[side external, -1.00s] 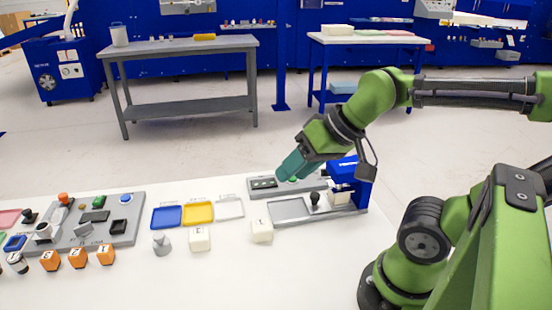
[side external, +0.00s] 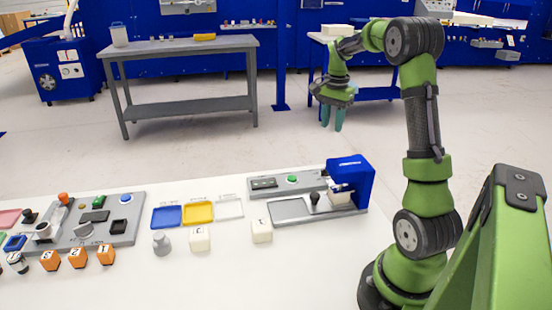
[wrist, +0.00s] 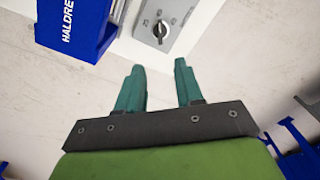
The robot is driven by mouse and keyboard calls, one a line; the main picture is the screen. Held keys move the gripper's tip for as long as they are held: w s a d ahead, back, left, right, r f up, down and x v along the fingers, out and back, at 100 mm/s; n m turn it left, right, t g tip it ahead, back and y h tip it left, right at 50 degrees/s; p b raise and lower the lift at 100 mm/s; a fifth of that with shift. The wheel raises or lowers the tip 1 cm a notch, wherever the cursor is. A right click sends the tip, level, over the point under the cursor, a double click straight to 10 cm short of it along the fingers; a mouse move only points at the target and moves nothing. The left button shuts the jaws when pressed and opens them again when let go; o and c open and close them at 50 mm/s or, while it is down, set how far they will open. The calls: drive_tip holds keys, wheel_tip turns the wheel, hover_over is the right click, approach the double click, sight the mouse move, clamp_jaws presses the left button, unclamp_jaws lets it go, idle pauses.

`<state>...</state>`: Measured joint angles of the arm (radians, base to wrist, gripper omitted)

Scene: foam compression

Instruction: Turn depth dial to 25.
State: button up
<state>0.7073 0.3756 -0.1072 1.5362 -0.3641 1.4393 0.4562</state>
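The depth dial (wrist: 160,30) shows at the top of the wrist view, a dark round knob on a light grey plate. A small mark that looks like 25 sits to its left, with other marks on its right too small to read. I cannot tell which mark the knob points at. I cannot make out the dial in the side view. My gripper (wrist: 159,65) has two teal fingers, apart and with nothing between them, short of the dial in the picture. In the side view my gripper (side external: 332,127) hangs fingers down, raised behind the blue press (side external: 350,178).
The blue press (wrist: 75,30) stands left of the dial in the wrist view. A grey panel with a green button (side external: 292,179) lies left of the press. White cubes (side external: 261,232) and coloured trays (side external: 198,213) lie farther left.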

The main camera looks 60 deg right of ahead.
drive_tip(key=shift+m, duration=0.8)
wheel_tip(320, 180, down, 15)
drive_tip(key=shift+w+d+f, duration=0.15)
drive_tip(key=shift+f, duration=0.05)
clamp_jaws()
